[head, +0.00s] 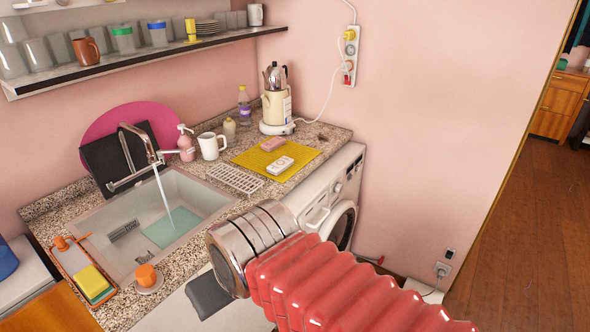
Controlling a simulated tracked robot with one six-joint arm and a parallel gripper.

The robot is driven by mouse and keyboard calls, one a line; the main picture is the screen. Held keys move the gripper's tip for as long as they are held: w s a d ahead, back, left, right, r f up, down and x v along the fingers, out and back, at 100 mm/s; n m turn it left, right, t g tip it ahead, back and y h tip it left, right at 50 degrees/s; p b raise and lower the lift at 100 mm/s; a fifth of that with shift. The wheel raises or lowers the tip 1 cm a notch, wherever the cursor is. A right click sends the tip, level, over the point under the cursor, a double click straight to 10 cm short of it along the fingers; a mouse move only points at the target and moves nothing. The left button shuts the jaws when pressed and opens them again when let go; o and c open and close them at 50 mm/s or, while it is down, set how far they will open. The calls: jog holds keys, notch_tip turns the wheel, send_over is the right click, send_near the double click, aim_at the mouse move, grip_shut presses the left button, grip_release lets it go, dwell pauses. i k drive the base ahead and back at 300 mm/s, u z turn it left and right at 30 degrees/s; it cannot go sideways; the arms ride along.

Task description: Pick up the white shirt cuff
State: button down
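I see no white shirt and no shirt cuff in the head view. My arm, a red ribbed sleeve with a chrome end, reaches in from the lower right. Its chrome end (245,242) is in front of the counter's front edge, right of the sink. A dark grey flat piece (208,296) shows just below the chrome end; I cannot tell if it is part of my gripper. No pair of fingertips can be made out, and nothing held is visible.
A sink (112,262) with running water is at left. A yellow cloth (254,163) on the counter (335,137) bears a small white block (280,165) and a pink one. A white mug (211,147), kettle (277,108) and washing machine (318,197) are near. Wooden floor lies at right.

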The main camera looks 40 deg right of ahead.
aim_at(275, 168)
jog(key=z, duration=2.1)
jog(key=k, duration=0.7)
jog(key=u, duration=0.85)
jog(key=i, duration=0.95)
